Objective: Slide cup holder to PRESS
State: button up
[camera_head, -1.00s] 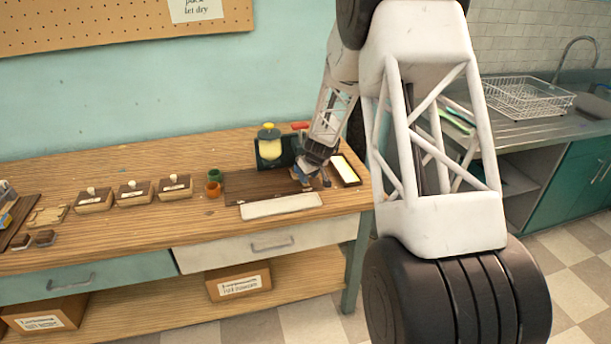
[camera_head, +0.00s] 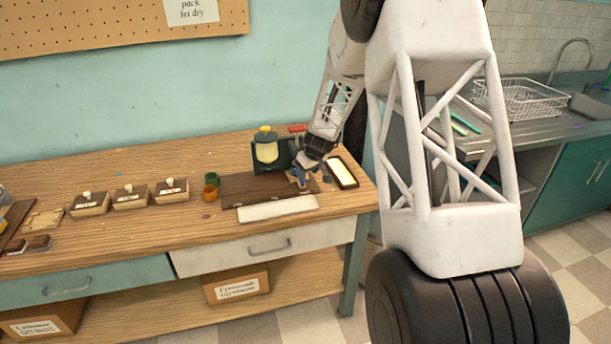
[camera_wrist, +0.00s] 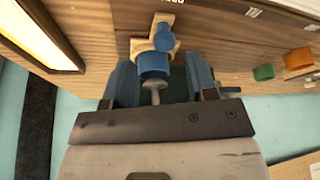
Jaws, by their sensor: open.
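The cup holder is a small light wooden piece with blue cup-like parts (camera_wrist: 154,62), seen in the wrist view. A metal knob stands on its near side. In the head view its pale wood shows just below my gripper (camera_head: 302,172), at the right end of the dark brown board (camera_head: 238,187). In the wrist view my gripper (camera_wrist: 160,72) is open, one finger on each side of the blue part and knob. I cannot tell whether either finger touches. Labels on the board are partly cut off; I cannot read PRESS.
A framed tray with a pale yellow fill (camera_head: 343,171) stands close right of my gripper. A dark green device with a yellow container (camera_head: 266,150) is behind the board. A white strip (camera_head: 278,208) lies in front. Green (camera_head: 211,178) and orange (camera_head: 210,193) cups stand left.

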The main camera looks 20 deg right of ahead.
jog(key=shift+v, duration=1.8)
jog(key=shift+r, duration=0.1)
jog(key=s+a+r+m, duration=0.1)
jog(key=s+a+r, duration=0.3)
jog(key=s+r, duration=0.6)
jog(key=s+a+r+m, duration=0.1)
jog(key=s+a+r, duration=0.2)
jog(key=s+r, duration=0.75)
jog(key=s+a+f+m+g+h, duration=0.1)
jog(key=s+a+m+h, duration=0.1)
jog(key=s, duration=3)
jog(key=shift+s+a+f+m+g, duration=0.25)
jog(key=shift+s+f+m+g, duration=0.05)
jog(key=shift+s, duration=0.05)
